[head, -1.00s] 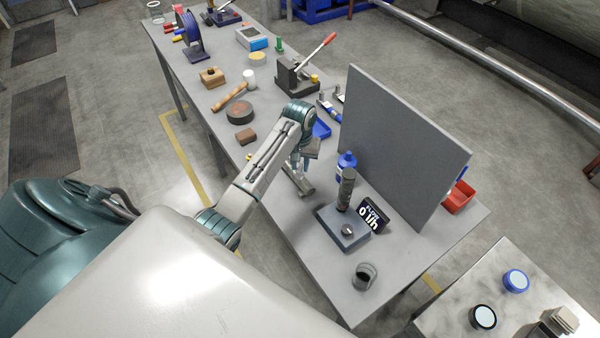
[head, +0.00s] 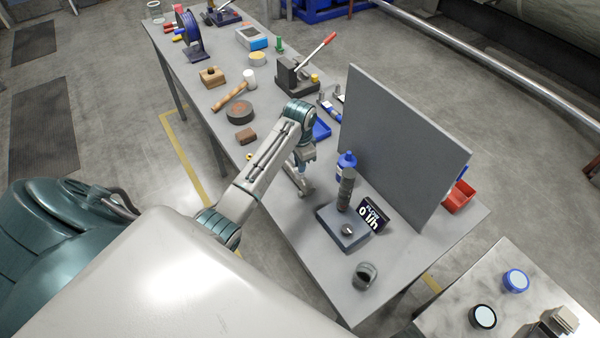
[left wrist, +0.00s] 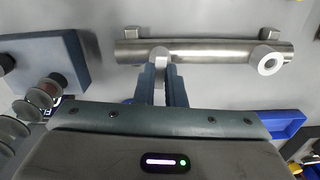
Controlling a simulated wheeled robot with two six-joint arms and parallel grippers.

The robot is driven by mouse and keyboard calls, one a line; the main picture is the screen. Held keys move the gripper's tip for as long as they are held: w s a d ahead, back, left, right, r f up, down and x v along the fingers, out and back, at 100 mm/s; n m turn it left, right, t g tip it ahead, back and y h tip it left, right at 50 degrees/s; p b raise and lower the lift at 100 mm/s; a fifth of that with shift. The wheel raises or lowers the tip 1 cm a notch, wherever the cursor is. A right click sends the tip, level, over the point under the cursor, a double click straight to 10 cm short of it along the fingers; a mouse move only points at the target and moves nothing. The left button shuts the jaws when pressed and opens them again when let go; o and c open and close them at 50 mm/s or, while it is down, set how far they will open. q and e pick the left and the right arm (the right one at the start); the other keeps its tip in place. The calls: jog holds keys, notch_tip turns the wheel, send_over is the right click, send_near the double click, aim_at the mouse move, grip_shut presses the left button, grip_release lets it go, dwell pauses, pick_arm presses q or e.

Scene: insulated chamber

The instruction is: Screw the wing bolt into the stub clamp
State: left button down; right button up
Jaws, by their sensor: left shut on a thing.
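A steel pipe piece with short stubs (left wrist: 215,52) lies on the grey bench in the left wrist view. It also shows in the head view (head: 307,190), partly hidden by my left arm. My left gripper (left wrist: 162,72) points at the pipe's left part, its two fingers nearly together. It is shut on a small pale piece (left wrist: 160,54) at the pipe, probably the wing bolt, mostly hidden between the fingers. I cannot tell how deep it sits. In the head view the left gripper (head: 304,168) is just above the pipe. My right gripper is not in view.
A grey block (head: 343,230) with a column and a flow display (head: 372,214) stand to the right. A tall grey panel (head: 405,145) rises behind. A blue tray (head: 320,131) lies behind the arm. A cup (head: 364,276) stands near the front; bare bench surrounds it.

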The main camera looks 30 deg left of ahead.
pick_arm(q)
jog(key=c, duration=1.7)
grip_release()
jog(key=shift+r, duration=3.5)
